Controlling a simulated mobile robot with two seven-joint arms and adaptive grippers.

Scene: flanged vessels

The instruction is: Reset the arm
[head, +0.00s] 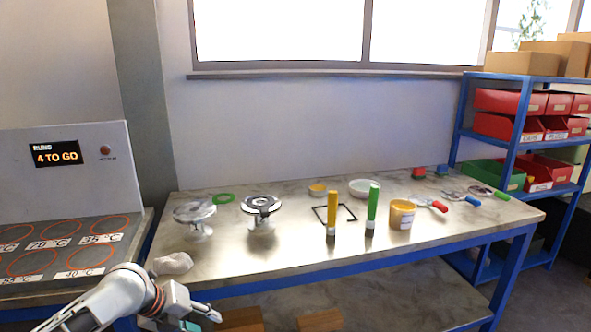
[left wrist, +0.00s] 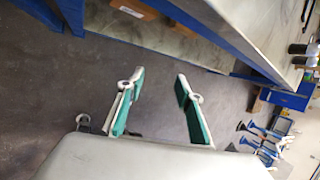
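My left arm (head: 120,295) comes in at the bottom left of the head view, in front of the workbench (head: 300,252). Its gripper (head: 203,318) is low, near the bench's front edge and partly cut off by the frame. In the left wrist view the gripper (left wrist: 158,92) has its two teal-padded fingers apart, with only floor between them. It holds nothing. My right arm and gripper are not in view.
Two flanged vessels (head: 262,208) (head: 195,215) stand on the bench's left, with a green ring (head: 223,198) between them. Yellow and green-handled tools (head: 331,213) (head: 372,208) and a yellow tub (head: 401,214) stand further right. A heating station (head: 70,240) is at left, a bin shelf (head: 520,135) at right.

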